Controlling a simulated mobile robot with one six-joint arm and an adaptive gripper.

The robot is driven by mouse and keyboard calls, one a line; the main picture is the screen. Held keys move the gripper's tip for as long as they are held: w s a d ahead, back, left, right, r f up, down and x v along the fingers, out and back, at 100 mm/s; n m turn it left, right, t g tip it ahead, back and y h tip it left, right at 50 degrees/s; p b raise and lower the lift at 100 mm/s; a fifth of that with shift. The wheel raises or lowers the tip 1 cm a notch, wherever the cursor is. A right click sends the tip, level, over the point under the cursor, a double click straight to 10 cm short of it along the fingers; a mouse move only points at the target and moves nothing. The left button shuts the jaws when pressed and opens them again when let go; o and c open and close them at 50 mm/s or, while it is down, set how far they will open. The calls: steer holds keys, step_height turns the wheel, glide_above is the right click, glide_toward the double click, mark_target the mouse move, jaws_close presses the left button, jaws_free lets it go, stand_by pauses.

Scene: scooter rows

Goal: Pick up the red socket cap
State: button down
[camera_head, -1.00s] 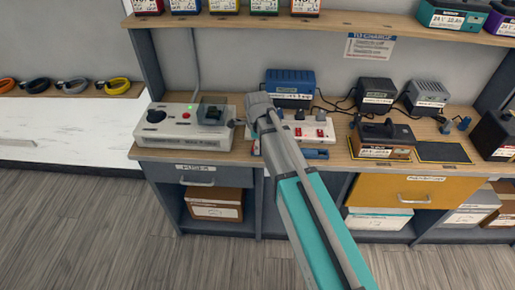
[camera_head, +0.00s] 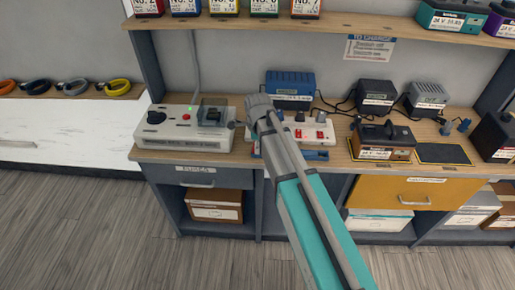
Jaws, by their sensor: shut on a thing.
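My gripper (camera_head: 262,107) is at the end of my grey and teal arm, over the workbench in front of the white socket strip. The arm hides its fingertips and whatever is between them. The white socket strip (camera_head: 311,140) carries small red parts (camera_head: 320,134) on its top. I cannot tell whether any of these is the red socket cap.
A grey device (camera_head: 170,143) with a red button stands left of my gripper. A blue charger (camera_head: 289,91) is behind it. A black-topped battery (camera_head: 383,142) and a dark pad (camera_head: 443,153) are to the right. A shelf (camera_head: 340,20) crosses above. The floor in front is clear.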

steer(key=shift+r, duration=0.2)
step_height(320, 180, up, 2)
steer(key=shift+r+p, duration=0.1)
steer(key=shift+p, duration=1.15)
steer(key=s+d+r+p, duration=0.4)
steer(key=s+r+p, duration=0.6)
steer(key=s, duration=0.3)
steer(key=shift+d+r, duration=0.2)
steer(key=shift+s, duration=0.15)
